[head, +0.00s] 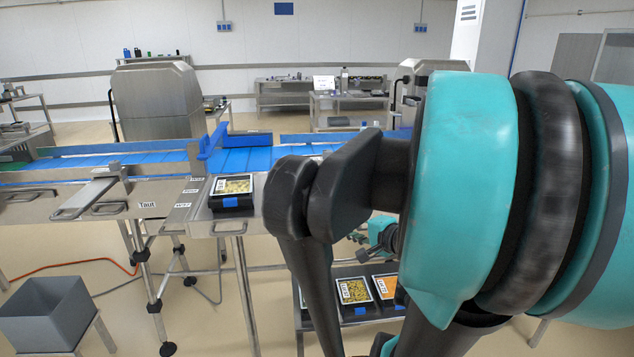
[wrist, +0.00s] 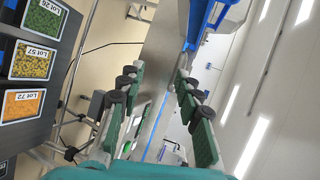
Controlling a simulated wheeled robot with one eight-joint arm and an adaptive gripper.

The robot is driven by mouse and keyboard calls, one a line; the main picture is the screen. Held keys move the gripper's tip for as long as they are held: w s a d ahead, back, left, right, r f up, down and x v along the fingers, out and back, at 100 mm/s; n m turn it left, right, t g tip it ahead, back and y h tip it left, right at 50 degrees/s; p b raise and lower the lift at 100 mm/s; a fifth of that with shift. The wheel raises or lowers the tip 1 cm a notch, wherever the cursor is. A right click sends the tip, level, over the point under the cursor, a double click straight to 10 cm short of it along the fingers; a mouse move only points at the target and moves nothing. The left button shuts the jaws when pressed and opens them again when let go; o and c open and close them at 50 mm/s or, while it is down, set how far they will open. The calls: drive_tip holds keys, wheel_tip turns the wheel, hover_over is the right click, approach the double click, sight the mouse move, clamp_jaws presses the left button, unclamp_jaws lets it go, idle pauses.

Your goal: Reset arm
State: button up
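My arm, in teal and black, fills the right half of the head view. My gripper (wrist: 159,80) shows in the wrist view with its two green-padded fingers spread apart and nothing held between them. In the head view a small part of my gripper (head: 362,237) shows behind the arm, above the lower shelf; most of it is hidden.
A blue conveyor (head: 130,158) crosses the left, with a black tray (head: 232,203) on its steel end. Food trays, including a yellow one (head: 354,291) and an orange one (head: 386,287), stand on a low rack. A grey bin (head: 58,315) is at lower left.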

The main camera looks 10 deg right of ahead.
drive_tip(key=s+a+f+n+g+h, duration=0.1)
drive_tip(key=s+a+f+n+g, duration=0.15)
drive_tip(key=f, duration=0.25)
drive_tip(key=s+a+f+n+g, duration=0.2)
drive_tip(key=s+f+n+g, duration=0.1)
drive_tip(key=f+n, duration=0.1)
drive_tip(key=s+d+f+n+g+h, duration=0.3)
drive_tip(key=s+d+f+n+h, duration=0.2)
drive_tip(key=f+n, duration=0.1)
drive_tip(key=shift+s+d, duration=0.15)
drive_tip(key=shift+s, duration=0.2)
drive_tip(key=shift+o, duration=0.2)
drive_tip(key=shift+f, duration=0.1)
idle(1.3)
